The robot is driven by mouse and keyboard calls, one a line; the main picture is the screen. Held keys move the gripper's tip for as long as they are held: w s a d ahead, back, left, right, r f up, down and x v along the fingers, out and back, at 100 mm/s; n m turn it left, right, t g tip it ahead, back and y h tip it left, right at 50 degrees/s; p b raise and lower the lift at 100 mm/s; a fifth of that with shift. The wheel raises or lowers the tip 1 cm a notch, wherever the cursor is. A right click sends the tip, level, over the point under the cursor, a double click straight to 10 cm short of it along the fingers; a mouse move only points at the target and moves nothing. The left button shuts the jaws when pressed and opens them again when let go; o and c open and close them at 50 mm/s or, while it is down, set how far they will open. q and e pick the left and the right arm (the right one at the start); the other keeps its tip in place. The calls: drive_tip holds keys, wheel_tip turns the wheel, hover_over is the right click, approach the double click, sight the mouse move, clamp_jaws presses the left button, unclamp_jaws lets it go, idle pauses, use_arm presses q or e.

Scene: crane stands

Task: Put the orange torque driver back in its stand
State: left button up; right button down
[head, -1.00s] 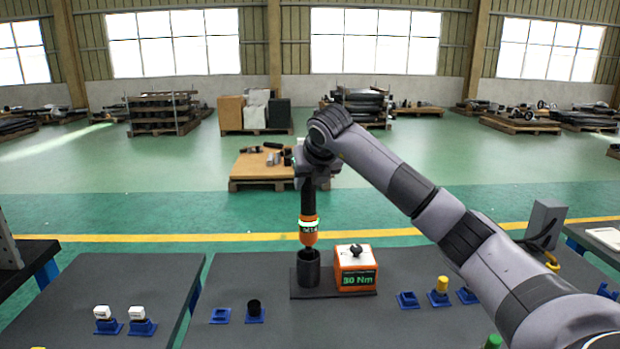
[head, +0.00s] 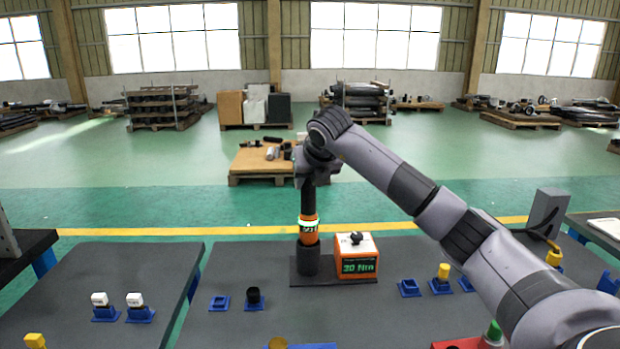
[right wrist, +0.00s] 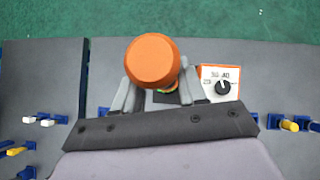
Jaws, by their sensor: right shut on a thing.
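The orange torque driver (head: 309,236) stands upright, with a lit green and white band around its body. Its lower end is at the mouth of the black cup of the stand (head: 307,264) and seems to be inside it; the cup hides the tip. My right gripper (head: 308,205) is above the cup, pointing down and shut on the driver. In the right wrist view the driver's round orange end (right wrist: 152,60) sits between the fingers. My left gripper is out of view.
An orange and white box (head: 356,258) with a knob and a "30 Nm" display stands right beside the cup on the same base. Blue holders (head: 410,288) lie to the right, others (head: 219,303) to the left.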

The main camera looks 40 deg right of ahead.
drive_tip(key=shift+f+b, duration=1.25)
drive_tip(key=shift+f, duration=0.45)
drive_tip(key=c, duration=0.5)
unclamp_jaws()
drive_tip(key=shift+c, duration=0.2)
drive_tip(key=shift+f, duration=0.2)
drive_tip(key=shift+p+v, duration=0.55)
drive_tip(key=shift+v, duration=2.1)
approach(310, 193)
drive_tip(key=shift+v, duration=1)
